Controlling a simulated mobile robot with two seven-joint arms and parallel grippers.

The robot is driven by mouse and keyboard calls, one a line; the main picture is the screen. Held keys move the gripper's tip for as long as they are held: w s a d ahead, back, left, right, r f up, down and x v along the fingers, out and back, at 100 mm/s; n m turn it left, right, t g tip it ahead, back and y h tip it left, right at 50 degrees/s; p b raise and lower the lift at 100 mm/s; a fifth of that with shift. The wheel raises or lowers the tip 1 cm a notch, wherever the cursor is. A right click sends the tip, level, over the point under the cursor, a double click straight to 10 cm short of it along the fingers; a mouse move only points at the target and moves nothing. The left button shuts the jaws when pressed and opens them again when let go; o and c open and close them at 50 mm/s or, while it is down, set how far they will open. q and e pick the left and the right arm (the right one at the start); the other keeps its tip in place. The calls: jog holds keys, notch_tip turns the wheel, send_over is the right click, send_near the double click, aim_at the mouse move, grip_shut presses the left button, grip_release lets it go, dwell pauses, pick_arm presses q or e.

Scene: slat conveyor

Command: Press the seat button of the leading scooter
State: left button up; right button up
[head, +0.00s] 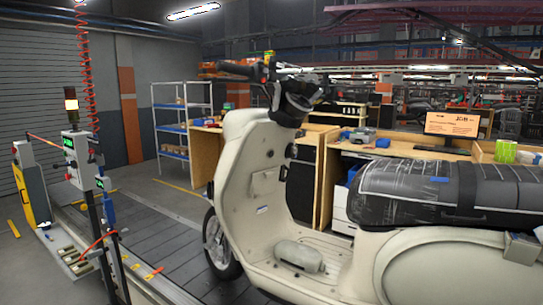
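A cream scooter (385,255) stands close in front of me, with its front wheel (217,245) to the left. Its dark seat (462,192) is wrapped in clear plastic with small blue tape pieces, and it looks shut. A round dark fitting (292,151) sits on the inner side of the leg shield (257,165). I cannot tell whether this is the seat button. The handlebar (290,92) is at the top, partly wrapped. The scooter's rear end is cut off at the right edge. Neither of my grippers is in view.
The slatted conveyor floor (175,255) runs beneath the scooter. A control post (78,155) with a signal lamp stands at left. Behind are a blue-shelved rack (172,130) and wooden workbenches (325,180) with a monitor (452,124). Slats left of the front wheel are clear.

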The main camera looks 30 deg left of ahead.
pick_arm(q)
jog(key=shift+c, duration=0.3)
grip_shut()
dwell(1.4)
